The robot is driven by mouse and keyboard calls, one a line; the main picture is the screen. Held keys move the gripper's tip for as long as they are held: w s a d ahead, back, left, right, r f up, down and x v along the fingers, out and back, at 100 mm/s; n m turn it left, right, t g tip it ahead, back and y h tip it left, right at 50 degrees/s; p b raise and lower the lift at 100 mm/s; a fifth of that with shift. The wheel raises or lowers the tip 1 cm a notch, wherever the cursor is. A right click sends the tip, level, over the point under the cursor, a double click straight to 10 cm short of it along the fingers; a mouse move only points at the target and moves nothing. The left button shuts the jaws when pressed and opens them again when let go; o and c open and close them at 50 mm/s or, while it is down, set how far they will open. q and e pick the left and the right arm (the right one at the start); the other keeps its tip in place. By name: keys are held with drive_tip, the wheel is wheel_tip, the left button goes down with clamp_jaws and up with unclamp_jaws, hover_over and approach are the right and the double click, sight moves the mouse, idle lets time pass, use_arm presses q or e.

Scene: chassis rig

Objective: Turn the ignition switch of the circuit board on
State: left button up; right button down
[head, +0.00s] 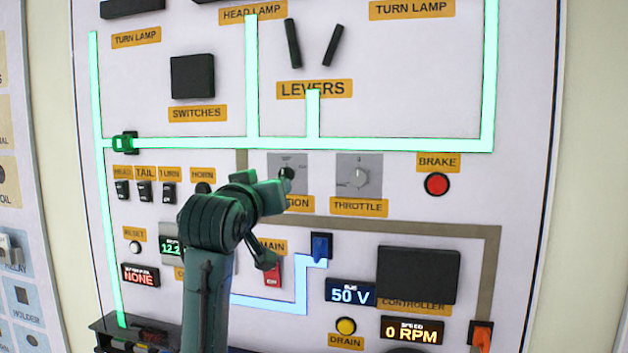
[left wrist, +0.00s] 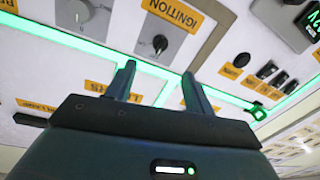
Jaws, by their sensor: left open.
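The ignition switch shows in the left wrist view as a dark round knob (left wrist: 160,43) on a light grey plate, beside its orange IGNITION label (left wrist: 172,14). My left gripper (left wrist: 160,68) is open and empty, with its two fingers pointing at the panel and the knob just beyond and between the fingertips. It looks apart from the knob, but the exact gap is hard to judge. In the head view the left gripper (head: 280,185) covers part of the ignition plate (head: 275,160) and its label. The switch's set position cannot be read. My right gripper is not in view.
The throttle knob (head: 359,177) sits close to the right of the ignition. A red brake button (head: 437,184) is farther right. The red main switch (head: 272,270) and a blue plug (head: 321,246) lie below. Small rocker switches (head: 144,191) are to the left.

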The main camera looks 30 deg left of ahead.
sight(285, 175)
use_arm(q)
drive_tip(key=p+x, duration=0.3)
drive_tip(key=x, duration=1)
drive_tip(key=shift+a+r, duration=0.2)
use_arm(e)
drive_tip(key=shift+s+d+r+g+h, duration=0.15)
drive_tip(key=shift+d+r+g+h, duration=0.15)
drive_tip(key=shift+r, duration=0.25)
use_arm(q)
drive_tip(key=c, duration=1)
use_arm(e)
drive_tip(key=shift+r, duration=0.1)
